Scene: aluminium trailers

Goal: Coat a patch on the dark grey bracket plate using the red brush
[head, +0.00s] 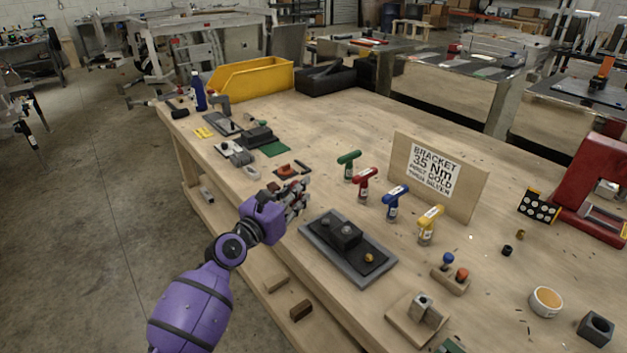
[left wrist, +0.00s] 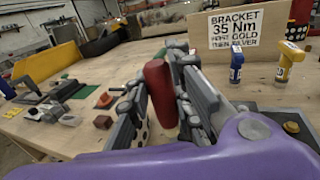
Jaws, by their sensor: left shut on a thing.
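My left gripper (head: 297,201) is over the bench's left front edge, to the left of the bracket plate. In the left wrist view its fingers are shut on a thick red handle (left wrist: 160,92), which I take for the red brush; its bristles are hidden. The dark grey bracket plate (head: 322,228) lies flat on the bench, with a black block on it and a gold bolt near its right end. A part of the plate shows at the right of the left wrist view (left wrist: 270,114), behind my purple wrist. My right gripper is not in view.
Green (head: 348,164), red (head: 364,184), blue (head: 394,202) and yellow (head: 429,224) T-handled tools stand behind the plate. Behind them is a sign board (head: 433,175). A small wooden holder (head: 452,280) and a wooden block (head: 416,318) stand right of the plate.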

